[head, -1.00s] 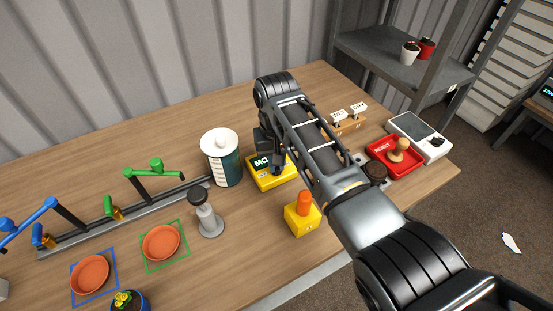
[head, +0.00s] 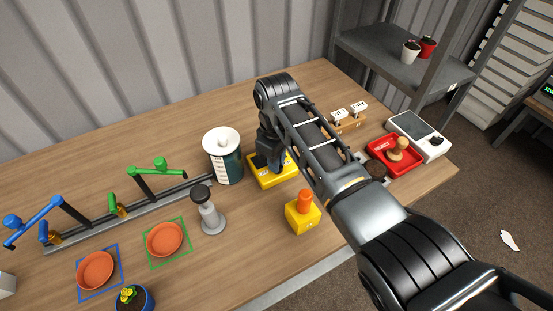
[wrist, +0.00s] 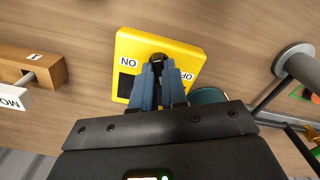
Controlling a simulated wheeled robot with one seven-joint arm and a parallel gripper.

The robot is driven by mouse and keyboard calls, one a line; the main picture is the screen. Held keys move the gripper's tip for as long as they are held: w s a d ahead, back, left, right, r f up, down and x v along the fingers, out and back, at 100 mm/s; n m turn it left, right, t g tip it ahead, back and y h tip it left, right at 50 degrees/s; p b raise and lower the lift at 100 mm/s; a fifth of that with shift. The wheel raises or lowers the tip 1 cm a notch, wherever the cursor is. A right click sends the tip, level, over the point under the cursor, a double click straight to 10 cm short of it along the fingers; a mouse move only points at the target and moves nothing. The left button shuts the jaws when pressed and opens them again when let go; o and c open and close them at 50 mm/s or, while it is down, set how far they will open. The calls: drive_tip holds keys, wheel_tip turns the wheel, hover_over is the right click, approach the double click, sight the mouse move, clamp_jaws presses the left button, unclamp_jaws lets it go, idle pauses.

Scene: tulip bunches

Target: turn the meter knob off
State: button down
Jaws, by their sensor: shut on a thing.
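The meter (head: 271,182) is a yellow box on the wooden table, partly hidden behind my arm in the head view. In the wrist view the meter (wrist: 185,48) shows an ON label on the left, an OFF label on the right and a dark display window (wrist: 126,86). Its dark knob (wrist: 158,57) sits between the labels, mostly covered by my fingers. My gripper (wrist: 158,69) is shut on the knob from above. The way the knob points is hard to tell. In the head view my gripper (head: 277,163) is largely hidden by my wrist.
A white-and-green canister (head: 222,158) stands close left of the meter. A yellow box with an orange button (head: 303,213) stands in front. A grey plunger-like stand (head: 208,212) is at left. A red tray (head: 381,164) and scale (head: 412,127) lie right, beyond my arm.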

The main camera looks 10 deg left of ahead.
drive_tip(key=shift+n, duration=0.3)
drive_tip(key=c, duration=1.2)
unclamp_jaws()
drive_tip(key=shift+o, duration=0.2)
drive_tip(key=shift+r+b, duration=0.5)
drive_tip(key=shift+r, duration=3.45)
drive_tip(key=shift+f, duration=0.1)
